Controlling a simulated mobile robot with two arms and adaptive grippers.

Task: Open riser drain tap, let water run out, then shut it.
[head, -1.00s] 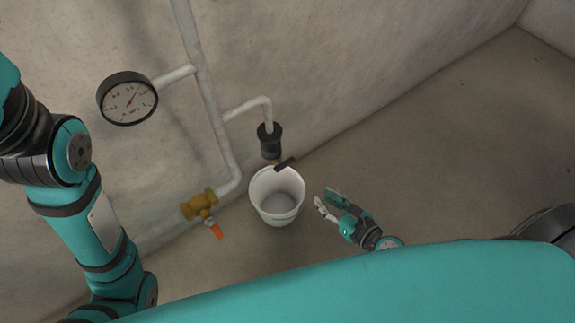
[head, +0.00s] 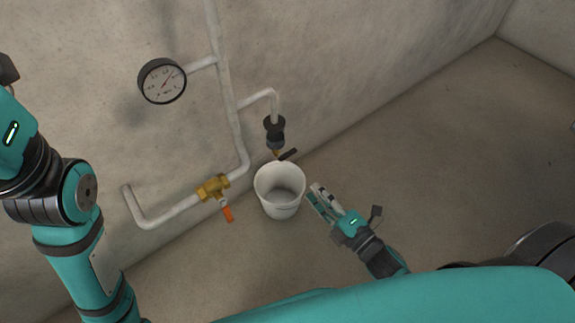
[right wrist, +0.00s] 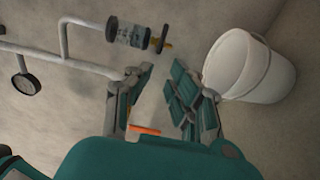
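The riser drain tap (head: 275,150) hangs on a short branch pipe above a white bucket (head: 279,205), with a dark lever (head: 288,154) pointing right. In the right wrist view the tap's clear-and-black body (right wrist: 130,36) and dark lever (right wrist: 162,39) show at the top, and the bucket (right wrist: 262,65) at right. My right gripper (head: 317,192) is just right of the bucket, apart from the tap. In the right wrist view its fingers (right wrist: 160,88) are spread with nothing between them. I see no water running. My left gripper is out of view; only my left arm shows.
A round gauge (head: 162,81) sits on the white riser pipe (head: 228,95). A brass valve (head: 213,187) with an orange handle (head: 228,214) is on the lower pipe, left of the bucket. The concrete wall stands behind; the floor to the right is clear.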

